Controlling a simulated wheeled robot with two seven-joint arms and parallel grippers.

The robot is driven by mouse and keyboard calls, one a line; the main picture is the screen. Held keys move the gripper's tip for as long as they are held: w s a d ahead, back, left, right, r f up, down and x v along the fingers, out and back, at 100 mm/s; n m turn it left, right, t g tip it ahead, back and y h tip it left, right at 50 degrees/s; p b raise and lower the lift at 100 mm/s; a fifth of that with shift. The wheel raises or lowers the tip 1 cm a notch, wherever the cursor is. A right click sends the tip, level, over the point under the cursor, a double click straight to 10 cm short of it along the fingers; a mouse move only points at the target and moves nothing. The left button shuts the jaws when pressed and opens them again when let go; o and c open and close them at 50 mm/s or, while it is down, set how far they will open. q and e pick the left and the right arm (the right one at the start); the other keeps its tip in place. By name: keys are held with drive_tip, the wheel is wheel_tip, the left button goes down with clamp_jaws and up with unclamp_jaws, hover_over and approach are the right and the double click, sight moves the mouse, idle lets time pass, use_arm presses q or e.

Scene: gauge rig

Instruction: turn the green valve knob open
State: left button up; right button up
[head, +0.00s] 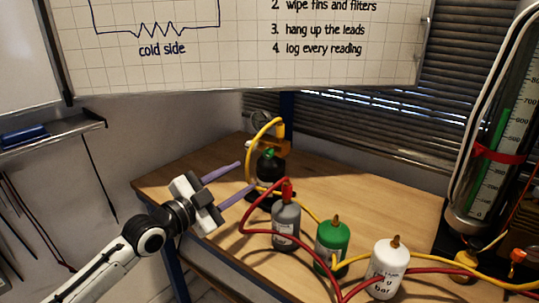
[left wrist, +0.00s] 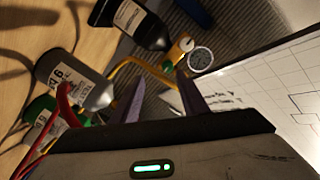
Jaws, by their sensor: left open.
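The green valve knob (head: 268,153) sits on top of a black bottle (head: 270,170) at the back left of the bench. My left gripper (head: 246,176) comes in from the left with its two purple fingers spread, pointing toward the black bottle. In the head view its fingertips are just left of the bottle, with nothing between them. In the left wrist view the fingers (left wrist: 162,78) stand apart, and the small green knob (left wrist: 168,66) shows a little beyond the gap. I cannot tell the exact distance. My right gripper is not in view.
A grey bottle (head: 286,225), a green bottle (head: 332,245) and a white bottle (head: 388,268) stand in front, with red and yellow hoses looping around. A round gauge (left wrist: 200,59) is near the knob. A tall column gauge (head: 490,150) stands right. Bare wood (head: 370,205) lies behind the bottles.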

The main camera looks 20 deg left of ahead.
sight(266, 155)
use_arm(q)
drive_tip(key=x, duration=0.3)
drive_tip(key=r+x, duration=0.1)
drive_tip(key=x, duration=0.6)
drive_tip(key=shift+w+a+r, duration=0.15)
drive_tip(key=shift+w+r, duration=0.25)
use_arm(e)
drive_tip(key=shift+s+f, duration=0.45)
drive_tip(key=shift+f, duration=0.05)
use_arm(q)
clamp_jaws()
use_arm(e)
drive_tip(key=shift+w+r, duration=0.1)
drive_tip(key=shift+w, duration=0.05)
